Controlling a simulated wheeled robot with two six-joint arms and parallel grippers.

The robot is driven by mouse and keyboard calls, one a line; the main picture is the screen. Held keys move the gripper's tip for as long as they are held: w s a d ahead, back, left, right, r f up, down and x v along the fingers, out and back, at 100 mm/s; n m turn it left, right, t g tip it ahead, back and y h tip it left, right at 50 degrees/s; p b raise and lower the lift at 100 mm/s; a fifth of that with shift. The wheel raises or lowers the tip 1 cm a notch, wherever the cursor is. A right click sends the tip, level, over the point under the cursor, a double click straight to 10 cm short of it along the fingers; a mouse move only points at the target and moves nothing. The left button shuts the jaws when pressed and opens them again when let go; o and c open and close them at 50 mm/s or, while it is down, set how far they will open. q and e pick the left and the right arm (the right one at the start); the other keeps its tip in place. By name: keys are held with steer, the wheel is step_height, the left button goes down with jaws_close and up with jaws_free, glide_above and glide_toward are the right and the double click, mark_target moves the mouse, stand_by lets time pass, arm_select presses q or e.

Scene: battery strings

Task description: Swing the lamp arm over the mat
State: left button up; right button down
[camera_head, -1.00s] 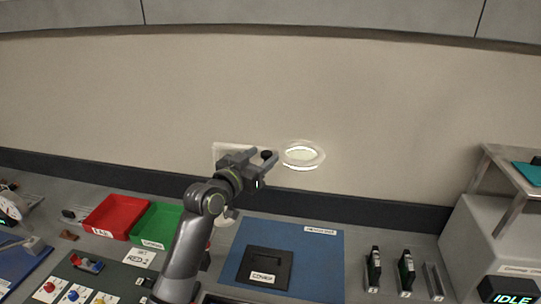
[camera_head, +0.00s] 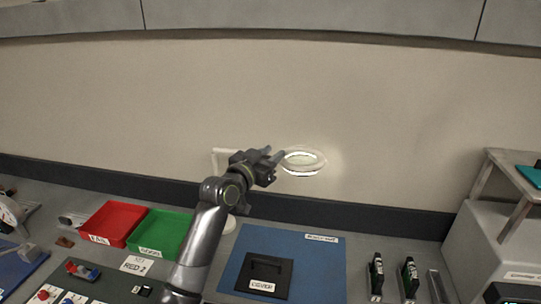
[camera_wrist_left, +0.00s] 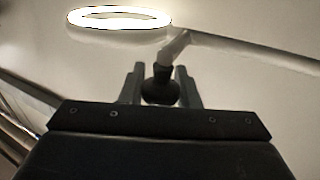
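The lamp is a white arm (camera_head: 226,150) with a glowing ring head (camera_head: 303,161) against the back wall. The ring (camera_wrist_left: 119,17) and pale arm (camera_wrist_left: 255,49) also show in the left wrist view. A dark round knob (camera_wrist_left: 160,90) hangs from the lamp arm beside the ring. My left gripper (camera_head: 276,153) is at this knob, just left of the ring. In the left wrist view its fingers (camera_wrist_left: 160,82) lie against both sides of the knob and look shut on it. The blue mat (camera_head: 325,262) lies on the bench, in front of the lamp. My right gripper is out of view.
A black box labelled COVER (camera_head: 264,275) lies on the mat. Red (camera_head: 109,222) and green (camera_head: 163,232) trays stand to the left. Black modules (camera_head: 376,275) stand right of the mat, near a grey housing (camera_head: 490,240).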

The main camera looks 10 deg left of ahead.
arm_select(q)
jaws_close()
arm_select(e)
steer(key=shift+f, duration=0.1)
